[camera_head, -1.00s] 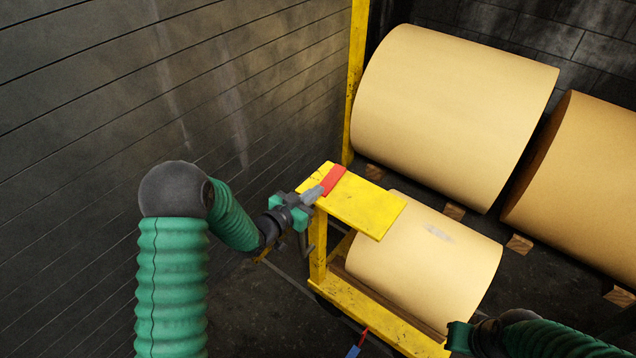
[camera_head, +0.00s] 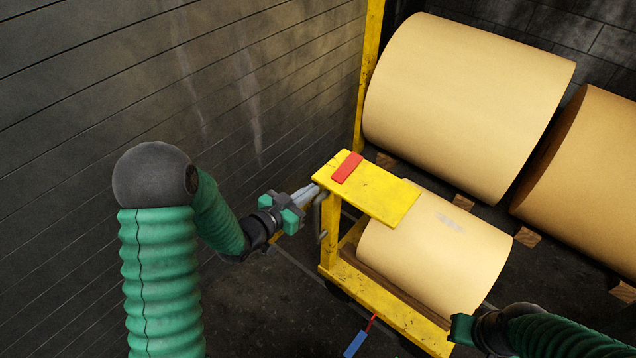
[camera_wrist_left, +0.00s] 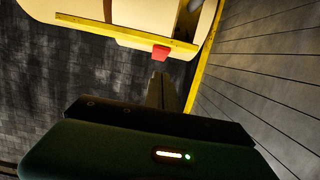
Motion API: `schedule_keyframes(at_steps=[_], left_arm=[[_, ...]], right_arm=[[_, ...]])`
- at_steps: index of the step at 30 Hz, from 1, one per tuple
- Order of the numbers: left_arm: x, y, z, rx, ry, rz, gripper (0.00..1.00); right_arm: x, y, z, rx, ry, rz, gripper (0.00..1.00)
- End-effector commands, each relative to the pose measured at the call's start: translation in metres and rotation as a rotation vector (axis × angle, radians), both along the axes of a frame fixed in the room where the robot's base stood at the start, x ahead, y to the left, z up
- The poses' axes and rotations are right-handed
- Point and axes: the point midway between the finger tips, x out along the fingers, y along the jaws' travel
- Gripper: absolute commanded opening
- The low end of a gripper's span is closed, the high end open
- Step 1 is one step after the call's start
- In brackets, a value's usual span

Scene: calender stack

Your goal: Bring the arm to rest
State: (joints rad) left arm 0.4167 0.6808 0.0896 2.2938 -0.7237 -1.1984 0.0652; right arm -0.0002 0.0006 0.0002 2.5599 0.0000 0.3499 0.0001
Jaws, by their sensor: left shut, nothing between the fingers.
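My left gripper (camera_head: 308,193) is at the left end of the yellow cart's top plate (camera_head: 385,195). Its fingers are together with nothing between them. A flat red piece (camera_head: 347,167) lies on that plate, apart from the fingers. In the left wrist view my shut fingers (camera_wrist_left: 158,90) point towards the red piece (camera_wrist_left: 160,53) at the plate's edge. My right arm shows at the lower right of the head view, with its end (camera_head: 462,328) near the cart; whether its fingers are open or shut I cannot tell.
A paper roll (camera_head: 440,255) rests on the yellow cart below the plate. Large rolls (camera_head: 465,105) lie behind on wooden blocks (camera_head: 527,237). A dark wall (camera_head: 90,90) runs along the left. A blue and red object (camera_head: 356,343) is low in front.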

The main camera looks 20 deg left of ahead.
Motion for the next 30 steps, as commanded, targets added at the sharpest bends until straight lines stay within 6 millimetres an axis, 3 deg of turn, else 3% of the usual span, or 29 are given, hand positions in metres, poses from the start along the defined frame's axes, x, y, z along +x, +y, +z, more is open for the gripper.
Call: schedule_keyframes(at_steps=[6, 19, 23, 26, 29, 30], left_arm=[[-0.015, 0.008, 0.001, -0.002, -0.003, 0.001, 0.00], [-0.014, 0.008, 0.001, 0.000, 0.000, 0.002, 0.00], [-0.016, 0.008, -0.006, 0.071, 0.096, 0.041, 0.00], [-0.031, 0.014, -0.019, 0.171, 0.288, 0.125, 0.00], [-0.073, 0.019, -0.030, 0.236, 0.537, 0.226, 0.00], [-0.095, 0.017, -0.033, 0.246, 0.637, 0.255, 0.00]], right_arm=[[0.000, 0.000, -0.001, 0.000, 0.000, -0.001, 0.00], [0.000, 0.000, -0.001, 0.000, 0.000, 0.000, 0.00], [0.000, 0.000, -0.001, 0.000, 0.000, 0.000, 0.00], [0.000, 0.000, -0.001, 0.000, 0.000, 0.000, 0.00], [0.000, 0.000, -0.001, 0.000, 0.000, -0.001, 0.00], [0.000, 0.000, -0.001, 0.000, 0.000, 0.000, 0.00]])
